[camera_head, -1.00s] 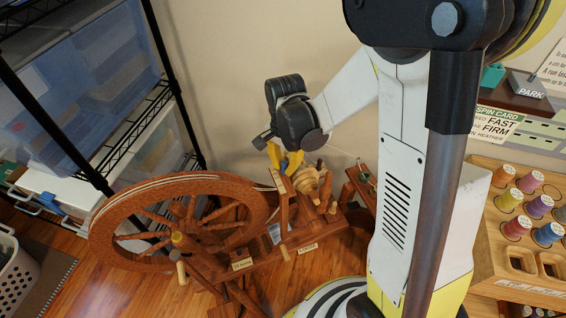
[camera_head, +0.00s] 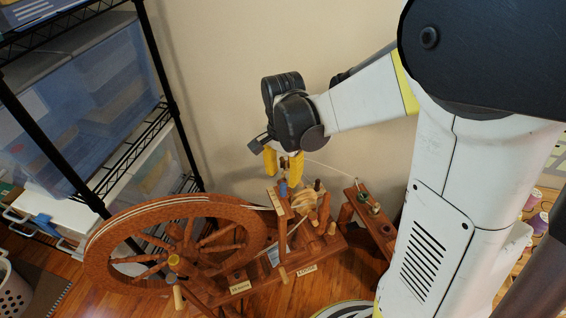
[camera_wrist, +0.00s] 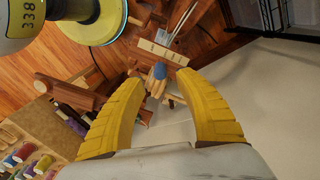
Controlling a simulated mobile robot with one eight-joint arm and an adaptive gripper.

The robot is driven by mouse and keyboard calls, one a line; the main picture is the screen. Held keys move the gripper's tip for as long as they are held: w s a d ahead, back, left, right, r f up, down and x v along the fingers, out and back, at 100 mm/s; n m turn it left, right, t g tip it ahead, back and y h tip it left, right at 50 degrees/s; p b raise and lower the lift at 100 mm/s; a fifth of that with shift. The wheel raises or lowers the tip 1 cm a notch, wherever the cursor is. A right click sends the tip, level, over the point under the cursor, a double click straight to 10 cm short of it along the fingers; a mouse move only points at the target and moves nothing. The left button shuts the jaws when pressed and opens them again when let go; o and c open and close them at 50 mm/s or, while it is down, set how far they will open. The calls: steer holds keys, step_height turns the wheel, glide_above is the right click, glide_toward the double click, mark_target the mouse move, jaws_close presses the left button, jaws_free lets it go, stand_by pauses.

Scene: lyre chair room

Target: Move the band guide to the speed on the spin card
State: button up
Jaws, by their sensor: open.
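The spinning wheel (camera_head: 110,245) stands on the floor, its large wooden wheel at left and pale drive bands running right to the flyer. A blue-tipped peg (camera_head: 283,188) stands upright among the uprights there; it also shows in the wrist view (camera_wrist: 159,71). I cannot tell for sure that it is the band guide. My gripper (camera_head: 284,164) is open just above this peg, yellow fingers pointing down. In the wrist view the peg lies between the open fingertips (camera_wrist: 157,82), with no visible contact. The spin card is not visible now.
A black shelf rack (camera_head: 168,85) with bins stands at left. A wall is close behind. A spool rack (camera_wrist: 25,150) shows in the wrist view.

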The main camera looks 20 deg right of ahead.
mark_target(284, 186)
step_height(284, 186, up, 6)
steer(key=shift+r, duration=0.1)
stand_by(0.5)
steer(key=s+r+n+t, duration=0.6)
steer(key=s+n+t, duration=0.1)
steer(key=s+n, duration=0.4)
